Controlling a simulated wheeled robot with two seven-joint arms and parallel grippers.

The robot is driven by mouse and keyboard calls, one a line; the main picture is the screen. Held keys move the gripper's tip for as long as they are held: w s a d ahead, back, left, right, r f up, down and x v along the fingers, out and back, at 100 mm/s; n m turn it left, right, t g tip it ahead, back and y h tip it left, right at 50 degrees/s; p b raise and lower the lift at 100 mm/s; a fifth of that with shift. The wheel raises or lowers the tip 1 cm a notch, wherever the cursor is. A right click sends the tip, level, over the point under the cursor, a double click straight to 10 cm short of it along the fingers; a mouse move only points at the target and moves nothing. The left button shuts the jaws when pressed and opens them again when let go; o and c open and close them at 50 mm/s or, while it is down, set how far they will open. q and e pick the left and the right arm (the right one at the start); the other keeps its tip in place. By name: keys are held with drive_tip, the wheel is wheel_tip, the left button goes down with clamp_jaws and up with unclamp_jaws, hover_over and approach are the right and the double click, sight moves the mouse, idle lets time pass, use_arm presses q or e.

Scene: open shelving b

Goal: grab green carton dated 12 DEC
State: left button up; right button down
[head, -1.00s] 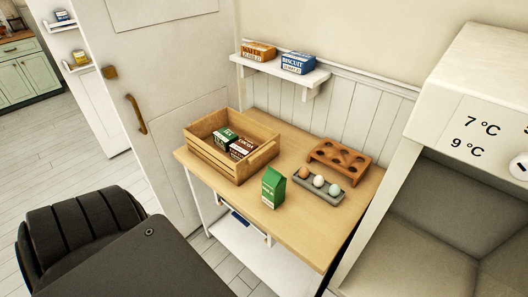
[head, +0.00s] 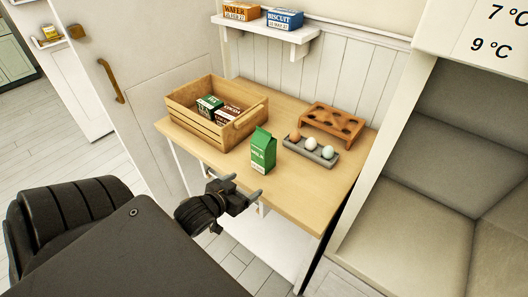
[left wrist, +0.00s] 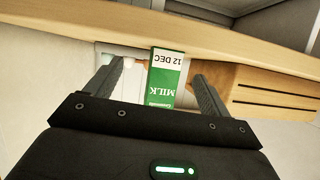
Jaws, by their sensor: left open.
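A green milk carton (head: 263,151) stands upright on the wooden table (head: 292,193), near its front edge. In the left wrist view the green carton (left wrist: 165,76) shows upside down, with the print "12 DEC" and "MILK", between and beyond the fingers. My left gripper (head: 242,188) is open and empty in front of the table edge, just short of the carton. In the left wrist view its two fingers (left wrist: 157,90) are spread to either side of the carton, apart from it. My right gripper is not in view.
A wooden crate (head: 188,128) with small boxes stands left of the carton. A grey egg tray (head: 297,147) with eggs and a brown wooden holder (head: 318,118) stand to its right. A white wall shelf (head: 277,36) holds two boxes.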

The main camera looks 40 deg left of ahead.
sight(260, 137)
use_arm(q)
wheel_tip(260, 137, up, 10)
drive_tip(key=w+a+t+h, duration=0.2)
drive_tip(key=t, duration=0.3)
drive_tip(key=shift+m, duration=0.3)
drive_tip(key=w+p, duration=0.1)
drive_tip(key=w, duration=0.5)
drive_tip(key=shift+w+a, duration=0.1)
drive_tip(key=shift+a, duration=0.1)
drive_tip(key=shift+w+r, duration=0.15)
drive_tip(key=shift+w, duration=0.15)
drive_tip(key=w, duration=0.2)
drive_tip(key=w+p, duration=0.1)
drive_tip(key=w, duration=0.1)
drive_tip(key=shift+w+a+f, duration=0.15)
drive_tip(key=shift+w+f, duration=0.05)
drive_tip(key=shift+w, duration=0.1)
drive_tip(key=shift+s, duration=0.1)
clamp_jaws()
